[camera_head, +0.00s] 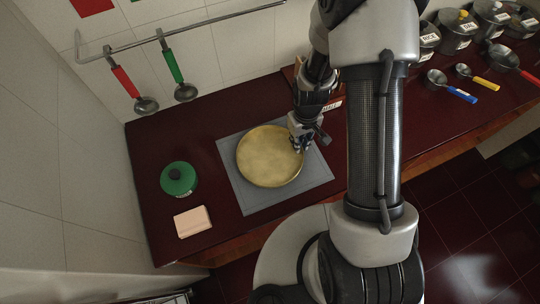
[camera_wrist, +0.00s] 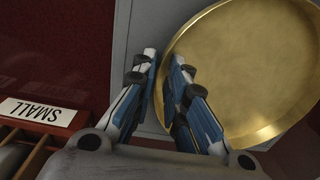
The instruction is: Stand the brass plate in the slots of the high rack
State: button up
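The round brass plate (camera_head: 268,157) lies flat on a grey mat on the dark red counter. It also shows in the wrist view (camera_wrist: 245,65), with its raised rim. My gripper (camera_head: 299,146) is at the plate's right edge in the head view. In the wrist view my gripper (camera_wrist: 164,58) has its fingers parted, one over the grey mat outside the rim and one over the plate. A gap shows between the fingertips, and contact with the rim cannot be told. I cannot identify the high rack in either view; my arm hides part of the counter.
A wooden piece with slats and a "SMALL" label (camera_wrist: 38,110) is close at lower left in the wrist view. A green lid (camera_head: 179,179) and a pale block (camera_head: 192,222) lie left of the grey mat (camera_head: 236,189). Ladles hang from a wall rail (camera_head: 190,27).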

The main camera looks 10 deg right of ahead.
jog(key=shift+c, duration=0.5)
grip_shut()
notch_tip(320, 180, up, 20)
jog(key=p, duration=0.5)
dwell(0.6)
